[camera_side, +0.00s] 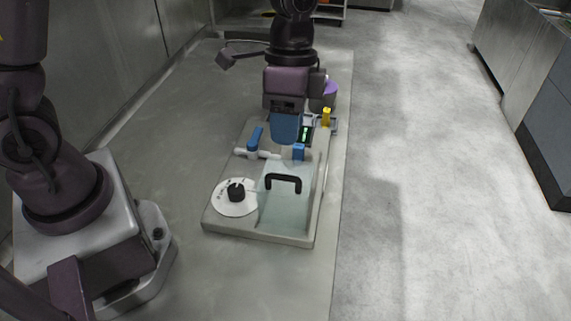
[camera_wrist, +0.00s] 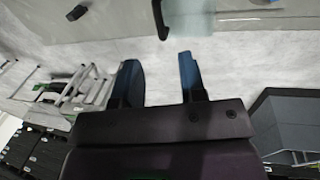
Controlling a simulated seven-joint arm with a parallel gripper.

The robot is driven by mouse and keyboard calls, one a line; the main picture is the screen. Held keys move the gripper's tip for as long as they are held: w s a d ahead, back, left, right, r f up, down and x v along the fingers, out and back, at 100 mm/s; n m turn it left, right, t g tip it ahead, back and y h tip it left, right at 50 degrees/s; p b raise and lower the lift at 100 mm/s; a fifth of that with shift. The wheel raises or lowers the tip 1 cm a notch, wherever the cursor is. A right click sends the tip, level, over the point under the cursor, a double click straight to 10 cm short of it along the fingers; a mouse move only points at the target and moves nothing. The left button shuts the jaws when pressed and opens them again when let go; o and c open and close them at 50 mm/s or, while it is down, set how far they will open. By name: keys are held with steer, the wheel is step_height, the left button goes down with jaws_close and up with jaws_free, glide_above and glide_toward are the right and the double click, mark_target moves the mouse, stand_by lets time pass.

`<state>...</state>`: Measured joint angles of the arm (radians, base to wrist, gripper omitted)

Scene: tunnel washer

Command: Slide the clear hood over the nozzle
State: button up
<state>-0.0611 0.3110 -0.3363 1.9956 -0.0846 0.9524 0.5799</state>
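The clear hood (camera_side: 283,212) is a pale, see-through panel with a black handle (camera_side: 284,180) on the front right of the grey board. Its edge also shows at the top of the wrist view (camera_wrist: 190,15). I cannot clearly pick out the nozzle; white pipe parts with a small blue block (camera_side: 298,152) stand just behind the hood. My gripper (camera_side: 285,138) hangs over the back part of the board, behind the hood's handle, and hides some of what is there. In the wrist view its two blue fingers (camera_wrist: 158,65) are apart with nothing between them.
The board (camera_side: 221,225) carries a white dial with a black knob (camera_side: 236,191) left of the hood. A blue lever (camera_side: 255,138) stands behind the dial. A yellow part (camera_side: 326,117) and a purple-topped container (camera_side: 330,92) are at the back right. The bench left of the board is clear.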

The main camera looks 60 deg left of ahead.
glide_above(286, 167)
steer(key=s+d, duration=0.3)
steer(key=d, duration=0.1)
step_height(286, 167, down, 8)
steer(key=shift+w+r, duration=0.1)
steer(key=shift+c, duration=0.5)
jaws_close()
